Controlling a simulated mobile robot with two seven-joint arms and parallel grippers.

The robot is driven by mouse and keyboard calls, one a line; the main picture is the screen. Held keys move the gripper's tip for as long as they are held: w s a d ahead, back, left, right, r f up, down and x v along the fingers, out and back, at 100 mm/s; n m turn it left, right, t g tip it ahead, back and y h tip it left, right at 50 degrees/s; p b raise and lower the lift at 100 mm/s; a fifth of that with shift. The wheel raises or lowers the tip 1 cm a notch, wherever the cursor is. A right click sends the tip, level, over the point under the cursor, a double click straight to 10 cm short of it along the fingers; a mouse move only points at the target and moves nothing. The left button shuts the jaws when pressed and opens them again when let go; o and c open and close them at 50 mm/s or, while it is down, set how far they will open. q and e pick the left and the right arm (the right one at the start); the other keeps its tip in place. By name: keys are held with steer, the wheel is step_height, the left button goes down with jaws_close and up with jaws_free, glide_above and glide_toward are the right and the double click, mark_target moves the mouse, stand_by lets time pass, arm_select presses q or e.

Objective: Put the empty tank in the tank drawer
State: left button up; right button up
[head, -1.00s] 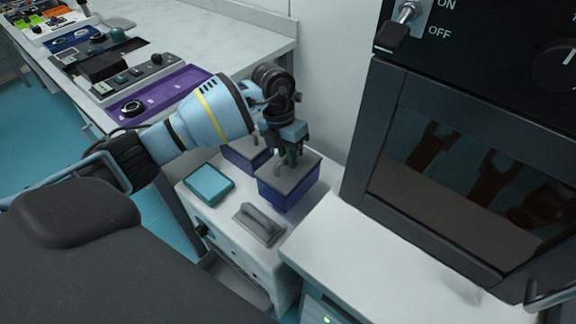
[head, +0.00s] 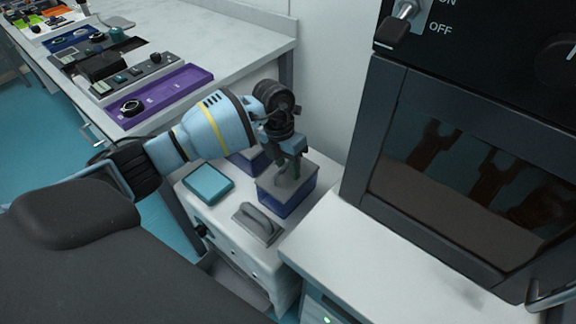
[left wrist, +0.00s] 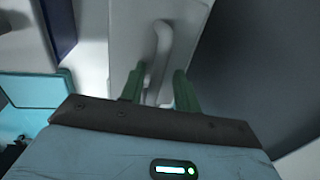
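A dark blue tank (head: 285,204) with a grey lid and a raised handle stands on the white cabinet. A second blue tank (head: 246,160) stands behind it, partly hidden by my left arm. My left gripper (head: 289,170) is over the front tank's lid, pointing down at its handle. In the left wrist view the green fingers (left wrist: 158,92) are apart, with the pale lid handle (left wrist: 162,45) ahead between them; no grip on it shows. Whether either tank is empty cannot be seen. An open drawer (head: 232,282) shows low on the cabinet front. My right gripper is not in view.
A teal-topped box (head: 208,183) and a grey piece with a handle (head: 258,223) lie on the cabinet top, close to the tanks. A dark glass-fronted machine (head: 455,170) stands at right. A long bench (head: 235,45) with instruments runs back left.

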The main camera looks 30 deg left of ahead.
arm_select(q)
steer(key=v, duration=1.2)
steer(key=shift+p, duration=0.45)
